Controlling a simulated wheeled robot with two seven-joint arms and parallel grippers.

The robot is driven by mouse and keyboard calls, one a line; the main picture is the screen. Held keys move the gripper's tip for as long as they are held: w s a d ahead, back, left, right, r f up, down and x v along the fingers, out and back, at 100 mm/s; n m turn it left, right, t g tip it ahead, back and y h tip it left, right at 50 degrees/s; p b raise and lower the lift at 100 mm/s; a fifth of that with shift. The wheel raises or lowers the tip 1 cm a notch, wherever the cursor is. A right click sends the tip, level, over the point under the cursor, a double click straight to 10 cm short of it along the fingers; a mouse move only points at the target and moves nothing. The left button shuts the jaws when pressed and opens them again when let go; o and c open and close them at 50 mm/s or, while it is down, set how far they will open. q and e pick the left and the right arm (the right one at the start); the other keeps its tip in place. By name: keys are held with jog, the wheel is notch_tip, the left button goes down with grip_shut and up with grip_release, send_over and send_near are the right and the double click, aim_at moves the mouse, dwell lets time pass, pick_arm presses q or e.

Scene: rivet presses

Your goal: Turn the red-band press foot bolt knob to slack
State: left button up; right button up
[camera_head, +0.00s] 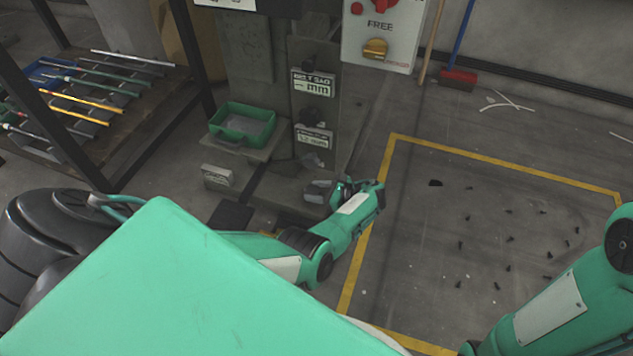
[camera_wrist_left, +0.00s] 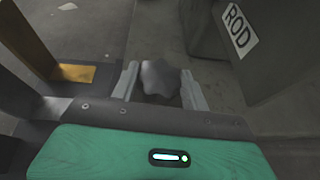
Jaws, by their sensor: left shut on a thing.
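The foot bolt knob (camera_wrist_left: 160,78) is a grey lobed knob low by the press foot. In the left wrist view it sits between the two fingers of my left gripper (camera_wrist_left: 163,88), which is shut on it. In the head view my left gripper (camera_head: 322,190) reaches the foot of the grey press (camera_head: 318,110), and the knob is largely hidden by it. No red band shows clearly on the press in these views. My right arm shows at the lower right of the head view, but its gripper is out of view.
A rack of rods (camera_head: 90,85) stands at left. Small dark bits lie on the floor inside a yellow line (camera_head: 480,160).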

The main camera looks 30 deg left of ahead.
dwell(0.3)
pick_arm(q)
jog(key=o, duration=1)
jog(key=p+v, duration=0.1)
jog(key=v, duration=1.2)
jog(key=shift+w+d+r, duration=0.15)
jog(key=shift+d, duration=0.1)
